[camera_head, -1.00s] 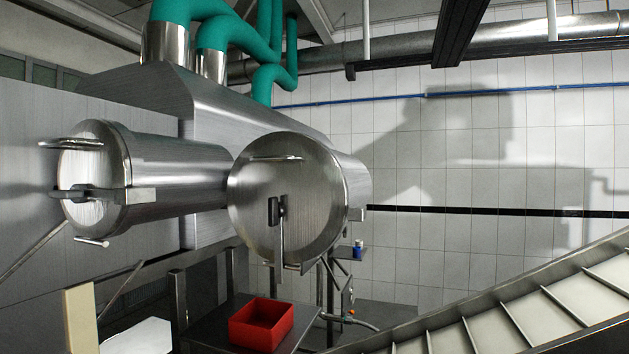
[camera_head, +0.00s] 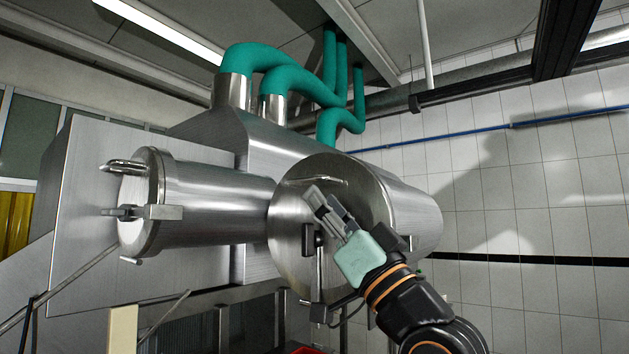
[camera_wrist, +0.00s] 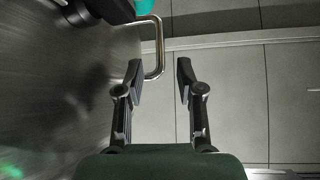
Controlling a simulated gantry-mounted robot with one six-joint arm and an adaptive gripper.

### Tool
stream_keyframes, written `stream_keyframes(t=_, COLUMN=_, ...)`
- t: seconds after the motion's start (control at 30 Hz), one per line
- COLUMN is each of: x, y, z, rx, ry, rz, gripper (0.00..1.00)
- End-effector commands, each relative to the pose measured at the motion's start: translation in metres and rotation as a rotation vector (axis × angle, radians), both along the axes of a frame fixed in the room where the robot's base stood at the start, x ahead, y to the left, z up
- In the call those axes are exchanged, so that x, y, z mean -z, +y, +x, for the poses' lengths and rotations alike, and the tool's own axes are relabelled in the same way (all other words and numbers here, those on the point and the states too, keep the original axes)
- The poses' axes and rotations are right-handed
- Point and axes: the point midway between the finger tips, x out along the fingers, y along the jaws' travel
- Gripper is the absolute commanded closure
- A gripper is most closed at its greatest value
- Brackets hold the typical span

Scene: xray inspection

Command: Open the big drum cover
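The big drum (camera_head: 405,215) is the brushed-steel cylinder right of centre in the head view. Its round cover (camera_head: 288,245) looks closed and faces left-front. A bar handle (camera_head: 338,182) runs across the cover's upper part, and a dark latch with a lever (camera_head: 308,240) sits near its middle. My gripper (camera_head: 318,197) is in front of the cover, just below the bar handle. In the wrist view my gripper (camera_wrist: 159,75) is open. A bent metal handle (camera_wrist: 158,40) lies ahead, its end between the fingertips in the picture, nearer the left one; I cannot tell contact.
A smaller steel drum (camera_head: 215,205) with its own handled cover stands to the left. Teal pipes (camera_head: 290,68) rise from the housing behind. A cream post (camera_head: 122,330) stands at lower left. The tiled wall side at right looks open.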

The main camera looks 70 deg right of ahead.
Motion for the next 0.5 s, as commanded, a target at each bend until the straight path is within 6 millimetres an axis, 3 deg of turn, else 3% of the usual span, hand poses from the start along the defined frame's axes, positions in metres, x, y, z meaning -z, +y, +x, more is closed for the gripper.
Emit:
stream_keyframes(t=0.23, x=-0.037, y=-0.014, z=0.031, rx=-0.002, ry=0.001, rz=0.002, gripper=0.63)
stream_keyframes(t=0.5, x=-0.047, y=-0.021, z=0.044, rx=0.000, ry=0.001, rz=0.001, gripper=0.63)
